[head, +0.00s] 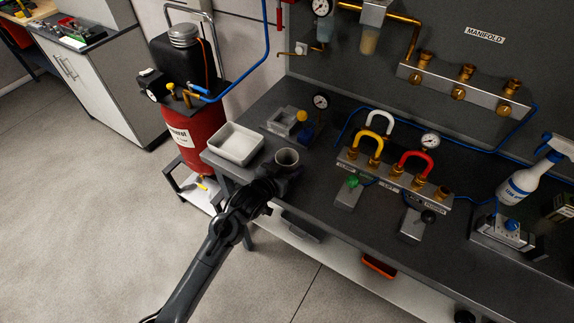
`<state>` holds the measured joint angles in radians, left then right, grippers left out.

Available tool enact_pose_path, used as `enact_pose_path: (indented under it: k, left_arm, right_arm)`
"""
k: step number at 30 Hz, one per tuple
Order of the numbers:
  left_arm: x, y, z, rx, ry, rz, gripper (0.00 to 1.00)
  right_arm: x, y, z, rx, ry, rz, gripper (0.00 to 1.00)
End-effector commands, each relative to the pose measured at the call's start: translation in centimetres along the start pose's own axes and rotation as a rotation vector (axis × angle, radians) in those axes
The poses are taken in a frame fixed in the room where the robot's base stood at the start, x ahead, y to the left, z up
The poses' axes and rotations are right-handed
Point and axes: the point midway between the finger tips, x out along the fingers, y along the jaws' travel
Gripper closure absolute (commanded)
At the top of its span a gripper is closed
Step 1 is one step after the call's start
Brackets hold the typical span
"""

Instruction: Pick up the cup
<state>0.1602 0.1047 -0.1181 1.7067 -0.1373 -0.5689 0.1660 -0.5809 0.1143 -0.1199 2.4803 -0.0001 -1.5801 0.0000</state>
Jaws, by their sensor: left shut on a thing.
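The cup (287,157) is a small pale grey cup near the front left part of the dark workbench (330,205). It is upright with its open top facing up. My left gripper (284,171) reaches in from the lower left and is shut on the cup from the front. The dark gripper hides the cup's lower part, so I cannot tell whether its base touches the bench. My right gripper is not in view.
A white tray (236,144) sits just left of the cup. A small metal box (284,121) and a gauge (321,101) stand behind it. A manifold block with looped hoses (393,172) stands to the right. A red compressor tank (195,132) stands left of the bench.

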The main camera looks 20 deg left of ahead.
Motion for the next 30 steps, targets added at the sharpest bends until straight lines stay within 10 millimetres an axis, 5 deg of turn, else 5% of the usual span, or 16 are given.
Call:
enact_pose_path:
  k: [13, 23, 30]
  left_arm:
    - [-0.2, 0.0, -0.6, 0.000, 0.002, 0.000, 0.58]
    - [-1.3, 0.0, -4.3, 0.001, 0.003, 0.001, 0.58]
    - [-3.9, 4.3, -6.1, -0.003, 0.002, 0.004, 0.58]
  right_arm:
    - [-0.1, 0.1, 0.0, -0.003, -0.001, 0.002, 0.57]
    - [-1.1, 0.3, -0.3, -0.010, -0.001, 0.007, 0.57]
    - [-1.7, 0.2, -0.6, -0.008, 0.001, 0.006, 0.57]
